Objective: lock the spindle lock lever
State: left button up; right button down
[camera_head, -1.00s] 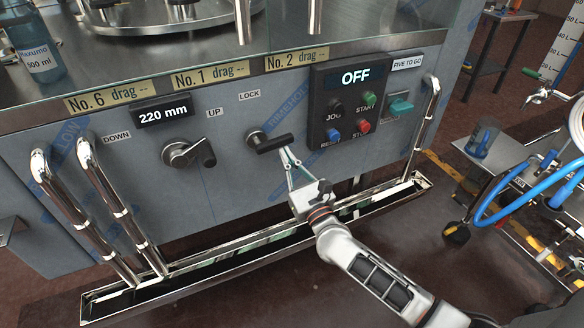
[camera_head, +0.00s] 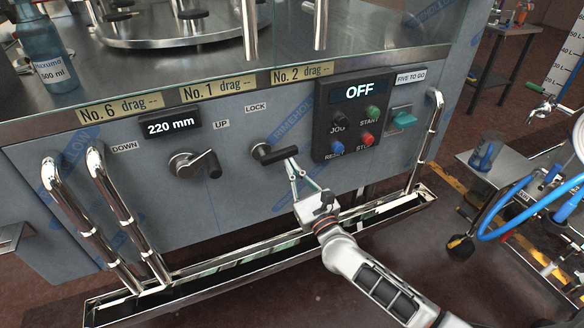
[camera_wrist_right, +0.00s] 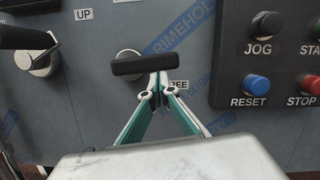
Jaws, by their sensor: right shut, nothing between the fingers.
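The spindle lock lever (camera_head: 281,156) is a black bar handle on a silver hub on the grey machine front, below the LOCK label (camera_head: 255,107). The bar lies roughly level, its free end to the right. It also shows level in the right wrist view (camera_wrist_right: 138,66), where a partly hidden label ending in "REE" is just below its right end. My right gripper (camera_head: 291,164) is shut and empty, its fingertips at the underside of the bar's right half. In the wrist view the fingertips (camera_wrist_right: 158,82) appear to touch the bar; exact contact is unclear. My left gripper is out of view.
A control box (camera_head: 352,118) with buttons and an OFF display sits right of the lever. Another black handle (camera_head: 207,164) marked UP and DOWN is to the left. Chrome rails (camera_head: 427,140) stand at both sides, and a metal trough (camera_head: 200,285) runs below.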

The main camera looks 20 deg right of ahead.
jog(key=shift+r, duration=0.25)
